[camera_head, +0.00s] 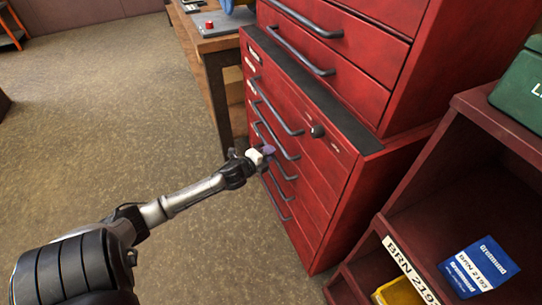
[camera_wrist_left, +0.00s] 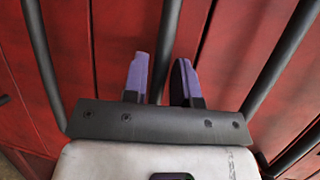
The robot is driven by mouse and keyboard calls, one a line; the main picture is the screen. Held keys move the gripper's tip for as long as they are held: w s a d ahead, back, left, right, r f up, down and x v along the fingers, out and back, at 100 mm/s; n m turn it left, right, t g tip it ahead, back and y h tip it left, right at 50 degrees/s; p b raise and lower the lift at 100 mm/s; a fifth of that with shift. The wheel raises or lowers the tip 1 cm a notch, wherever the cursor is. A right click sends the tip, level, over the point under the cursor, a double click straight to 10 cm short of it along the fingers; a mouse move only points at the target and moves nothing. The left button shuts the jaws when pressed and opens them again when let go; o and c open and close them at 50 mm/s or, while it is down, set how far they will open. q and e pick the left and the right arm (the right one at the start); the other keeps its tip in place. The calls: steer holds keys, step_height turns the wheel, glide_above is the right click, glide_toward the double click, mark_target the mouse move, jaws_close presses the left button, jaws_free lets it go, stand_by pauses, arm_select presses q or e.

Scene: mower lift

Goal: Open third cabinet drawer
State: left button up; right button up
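The red cabinet (camera_head: 325,168) has a lower chest with several drawers, each with a long grey bar handle. All its drawers look shut. My left gripper (camera_head: 268,151) is at the chest's front, among the middle and lower handles. In the left wrist view, the two purple-tipped fingers (camera_wrist_left: 160,65) stand on either side of one grey bar handle (camera_wrist_left: 168,30). Narrow gaps show between the fingers and the bar, so the gripper looks open around it. The arm hides part of the lower handles, and I cannot tell for certain which drawer this handle belongs to. My right gripper is out of view.
An upper red chest (camera_head: 345,50) stands on the lower one, above a black top strip. A dark red shelf (camera_head: 440,215) with labelled bins is close on the right. A wooden workbench (camera_head: 213,45) stands behind. The floor at left is clear.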

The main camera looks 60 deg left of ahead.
arm_select(q)
steer(key=shift+x, duration=0.8)
jaws_close()
